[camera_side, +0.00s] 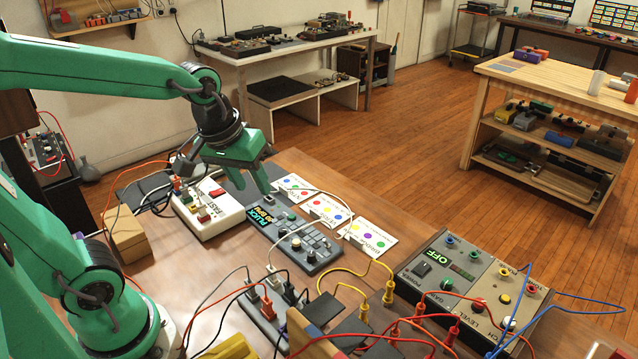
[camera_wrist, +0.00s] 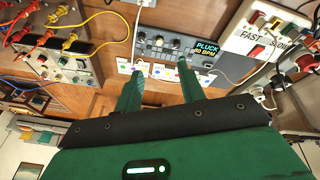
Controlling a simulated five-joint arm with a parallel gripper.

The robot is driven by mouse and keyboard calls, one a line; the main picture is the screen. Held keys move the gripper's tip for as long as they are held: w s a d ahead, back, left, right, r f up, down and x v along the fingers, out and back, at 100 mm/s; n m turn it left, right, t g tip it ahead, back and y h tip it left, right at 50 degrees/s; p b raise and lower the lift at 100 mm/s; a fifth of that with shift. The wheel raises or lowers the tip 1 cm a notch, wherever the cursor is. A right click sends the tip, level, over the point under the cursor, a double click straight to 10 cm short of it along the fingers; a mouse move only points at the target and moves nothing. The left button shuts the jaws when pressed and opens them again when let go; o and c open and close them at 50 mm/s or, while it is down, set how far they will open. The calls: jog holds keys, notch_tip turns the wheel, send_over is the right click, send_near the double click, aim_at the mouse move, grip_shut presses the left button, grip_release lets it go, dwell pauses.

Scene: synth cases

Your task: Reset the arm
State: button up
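My green gripper (camera_side: 262,188) hangs above the table, with a finger reaching down by the far left corner of the dark control box (camera_side: 300,240). I cannot tell from the side view whether it touches the box. In the wrist view, the two green fingers of my gripper (camera_wrist: 158,75) stand apart with nothing between them. The dark box (camera_wrist: 165,47), with a lit display reading PLUCK and BPM, shows beyond the fingertips. A white box (camera_side: 212,222) with a red switch stands left of the dark box; the wrist view shows it (camera_wrist: 262,38) marked FAST.
Cards with coloured dots (camera_side: 328,212) lie behind the dark box. A grey box (camera_side: 465,285) with a lit OFF display stands at the right. Yellow, red, blue and black cables loop over the table front. Open wooden floor (camera_side: 420,150) lies beyond the table.

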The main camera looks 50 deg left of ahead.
jog(key=s+r+m+t, duration=0.2)
jog(key=s+m, duration=0.2)
jog(key=s, duration=0.2)
jog(key=shift+s+r+m, duration=0.2)
jog(key=shift+s+m, duration=0.1)
jog(key=shift+m, duration=0.1)
jog(key=shift+d, duration=0.1)
